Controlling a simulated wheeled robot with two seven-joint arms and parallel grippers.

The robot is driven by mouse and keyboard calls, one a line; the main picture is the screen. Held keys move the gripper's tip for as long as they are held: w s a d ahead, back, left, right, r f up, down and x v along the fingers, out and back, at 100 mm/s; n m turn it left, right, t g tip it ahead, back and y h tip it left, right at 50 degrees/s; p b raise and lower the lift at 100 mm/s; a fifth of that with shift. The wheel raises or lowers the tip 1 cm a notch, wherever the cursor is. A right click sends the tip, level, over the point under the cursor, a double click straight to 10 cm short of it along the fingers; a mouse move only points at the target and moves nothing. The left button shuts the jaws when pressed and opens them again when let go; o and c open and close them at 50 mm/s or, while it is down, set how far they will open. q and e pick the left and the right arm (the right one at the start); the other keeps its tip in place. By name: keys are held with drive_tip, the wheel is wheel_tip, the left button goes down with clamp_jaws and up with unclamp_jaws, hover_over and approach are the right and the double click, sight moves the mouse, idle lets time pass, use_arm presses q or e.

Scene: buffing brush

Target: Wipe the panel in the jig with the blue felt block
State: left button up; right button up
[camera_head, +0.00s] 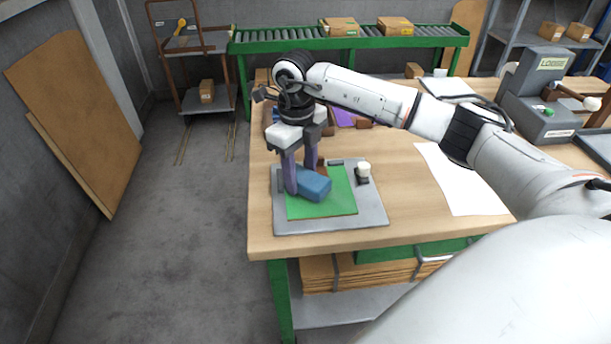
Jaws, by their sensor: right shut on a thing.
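The blue felt block (316,187) is on or just above the green panel (335,206), towards its upper left part. The panel lies in the grey jig (371,210), which rests at the table's near left corner. My right gripper (300,182) points down and is shut on the blue block. The gripper hides the panel's upper left part. Whether the block touches the panel I cannot tell for certain. A dark clamp with a white knob (363,172) stands at the jig's right side. My left gripper is not in view.
The wooden table (415,232) also holds a white sheet (462,182) to the right and a grey machine (538,100) at the far right. Several small items, one purple (344,118), lie behind the gripper. A green roller conveyor (350,43) stands at the back.

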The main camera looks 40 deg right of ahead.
sight(342, 182)
drive_tip(key=shift+w+a+r, duration=0.1)
drive_tip(key=shift+w+r, duration=0.05)
drive_tip(key=shift+r, duration=0.2)
drive_tip(key=shift+s+d, duration=0.35)
drive_tip(key=shift+d, duration=0.15)
drive_tip(key=shift+s+d+f, duration=0.2)
drive_tip(key=shift+s+d, duration=0.2)
drive_tip(key=shift+d, duration=0.3)
drive_tip(key=shift+s+d+f, duration=0.1)
drive_tip(key=shift+s+d, duration=0.5)
drive_tip(key=shift+d, duration=0.35)
drive_tip(key=shift+s+d+f, duration=0.1)
drive_tip(key=shift+s+d, duration=0.55)
drive_tip(key=shift+d, duration=0.35)
drive_tip(key=shift+s+d+f, duration=0.1)
drive_tip(key=shift+s+d, duration=0.5)
drive_tip(key=shift+d, duration=0.35)
drive_tip(key=shift+r+p, duration=2.4)
drive_tip(key=shift+r, duration=0.65)
